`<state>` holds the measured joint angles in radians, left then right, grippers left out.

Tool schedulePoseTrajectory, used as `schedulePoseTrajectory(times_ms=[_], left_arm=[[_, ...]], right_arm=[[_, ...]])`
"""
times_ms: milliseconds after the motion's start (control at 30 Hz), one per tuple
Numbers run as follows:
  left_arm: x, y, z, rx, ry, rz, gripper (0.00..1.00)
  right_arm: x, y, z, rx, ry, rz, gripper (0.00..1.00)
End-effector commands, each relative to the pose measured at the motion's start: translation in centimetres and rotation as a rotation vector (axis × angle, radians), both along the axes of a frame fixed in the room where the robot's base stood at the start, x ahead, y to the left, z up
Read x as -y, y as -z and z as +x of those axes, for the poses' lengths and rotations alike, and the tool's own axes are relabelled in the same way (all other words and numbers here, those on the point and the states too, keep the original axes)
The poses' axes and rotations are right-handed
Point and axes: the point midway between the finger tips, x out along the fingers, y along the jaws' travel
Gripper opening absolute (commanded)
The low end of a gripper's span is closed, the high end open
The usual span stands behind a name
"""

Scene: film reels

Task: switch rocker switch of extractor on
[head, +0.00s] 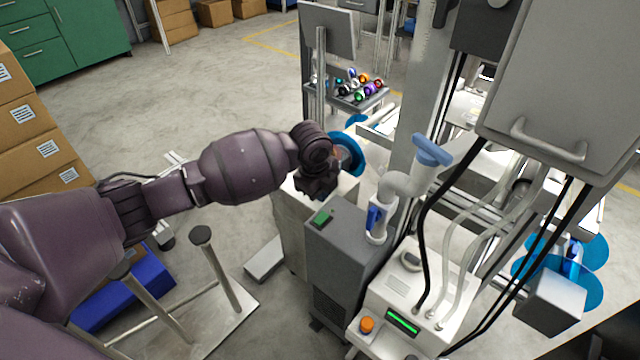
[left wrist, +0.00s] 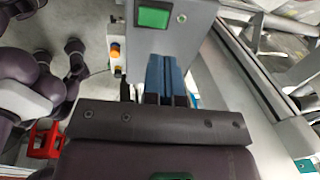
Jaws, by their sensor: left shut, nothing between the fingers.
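The extractor (head: 345,246) is a grey box cabinet standing in the middle of the head view. Its green rocker switch (head: 321,218) is on the top, near the left edge. It also shows at the top of the left wrist view as a green rectangle (left wrist: 153,17) on the grey panel. My left gripper (head: 316,188) points down just beyond the switch in the head view, apart from it. In the left wrist view its blue-padded fingers (left wrist: 166,78) are together and empty, below the switch. Whether the switch is pressed is too small to tell. No fingers of my right gripper can be made out.
A white unit (head: 405,312) with an orange knob (head: 367,324) stands right of the extractor. A pale pipe (head: 398,185) with a blue cap and hanging cables rise beside it. Cardboard boxes (head: 40,130) stand at the left. Open floor lies behind my left arm.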

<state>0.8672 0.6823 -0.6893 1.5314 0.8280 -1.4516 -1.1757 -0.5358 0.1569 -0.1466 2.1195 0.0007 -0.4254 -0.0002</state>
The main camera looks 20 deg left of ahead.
Motion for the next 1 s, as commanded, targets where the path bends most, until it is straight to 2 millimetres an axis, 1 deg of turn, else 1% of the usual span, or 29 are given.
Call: schedulePoseTrajectory(times_ms=[33,100,300,400,500,600,1000], left_arm=[[0.1,1.6,0.0,-0.009,0.0,0.0,0.0],[0.2,2.8,0.2,-0.009,-0.001,0.0,0.0],[0.3,6.0,0.8,-0.006,0.0,0.0,0.0],[0.4,7.2,1.0,-0.006,0.0,0.0,0.0],[0.5,7.9,1.2,-0.003,-0.001,0.0,0.0],[0.5,8.3,1.4,0.0,-0.001,0.0,0.0],[0.5,8.3,1.4,0.001,0.0,0.001,0.0]], right_arm=[[0.0,0.5,0.0,-0.005,-0.003,-0.002,0.43],[0.1,0.6,0.1,-0.004,-0.004,-0.003,0.43],[0.2,1.8,-0.1,-0.022,-0.003,-0.005,0.43],[0.3,2.2,-0.3,-0.031,-0.003,-0.006,0.43],[0.3,2.4,-0.4,-0.034,-0.002,-0.007,0.43],[0.3,2.2,-0.3,-0.03,-0.003,-0.006,0.43],[0.2,2.2,-0.1,-0.028,-0.002,-0.003,0.43]])
